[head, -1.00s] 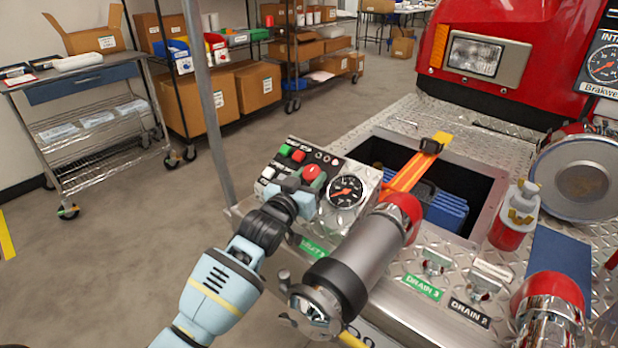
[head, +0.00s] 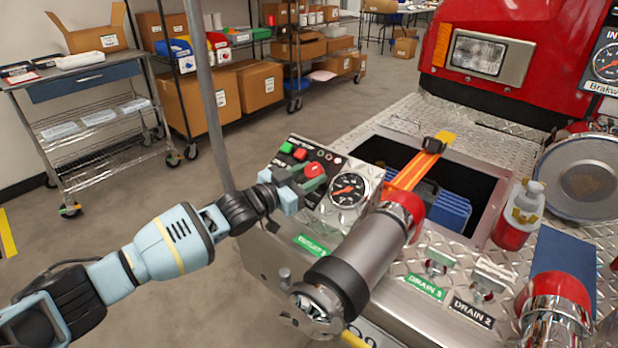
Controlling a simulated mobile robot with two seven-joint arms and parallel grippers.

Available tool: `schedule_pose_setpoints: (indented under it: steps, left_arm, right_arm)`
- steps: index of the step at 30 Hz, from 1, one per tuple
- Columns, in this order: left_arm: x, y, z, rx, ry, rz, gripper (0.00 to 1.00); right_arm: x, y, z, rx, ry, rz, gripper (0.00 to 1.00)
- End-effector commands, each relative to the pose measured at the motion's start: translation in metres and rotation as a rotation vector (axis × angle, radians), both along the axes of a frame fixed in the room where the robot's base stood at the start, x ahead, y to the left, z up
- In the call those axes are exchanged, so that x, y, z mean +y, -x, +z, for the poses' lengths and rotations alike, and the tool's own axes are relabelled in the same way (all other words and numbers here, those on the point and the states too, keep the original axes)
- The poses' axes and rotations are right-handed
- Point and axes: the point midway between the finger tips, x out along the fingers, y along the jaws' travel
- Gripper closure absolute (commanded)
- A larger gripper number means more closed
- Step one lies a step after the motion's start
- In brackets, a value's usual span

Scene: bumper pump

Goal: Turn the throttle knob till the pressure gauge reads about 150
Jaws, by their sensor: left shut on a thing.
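The control panel (head: 330,158) sits on the left edge of the metal deck. It carries small buttons, a red knob (head: 314,170) and a round black pressure gauge (head: 349,190) with a red needle. The gauge's figures are too small to read. My left gripper (head: 300,184) reaches in from the left, low over the panel's left side. It is shut at the red knob, left of the gauge. The fingers hide part of the knob and the panel's lower left, so the exact contact is unclear. My right gripper is out of view.
A large metal pipe fitting with red collar (head: 365,250) stands just right of the panel. A grey upright pole (head: 212,110) rises behind my left arm. An open bay (head: 480,190) lies behind the gauge.

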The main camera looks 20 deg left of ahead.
Motion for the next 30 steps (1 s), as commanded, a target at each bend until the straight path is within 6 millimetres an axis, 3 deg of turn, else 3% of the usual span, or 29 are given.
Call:
schedule_pose_setpoints:
  steps: [21, 22, 27, 30]
  left_arm:
    - [0.0005, -0.0003, -0.0003, -0.008, -0.023, -0.035, 0.84]
    - [0.0005, -0.0003, -0.0003, -0.008, -0.023, -0.035, 0.60]
    - [0.0003, -0.0003, -0.0001, -0.007, -0.022, -0.036, 0.39]
    - [0.0002, -0.0002, -0.0001, -0.007, -0.022, -0.036, 0.39]
  right_arm:
    - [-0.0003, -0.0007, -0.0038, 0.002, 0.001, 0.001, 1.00]
    - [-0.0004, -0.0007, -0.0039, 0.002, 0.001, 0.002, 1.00]
    - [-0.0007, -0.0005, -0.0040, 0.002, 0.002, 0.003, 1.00]
    - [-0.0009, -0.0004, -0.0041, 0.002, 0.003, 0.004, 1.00]
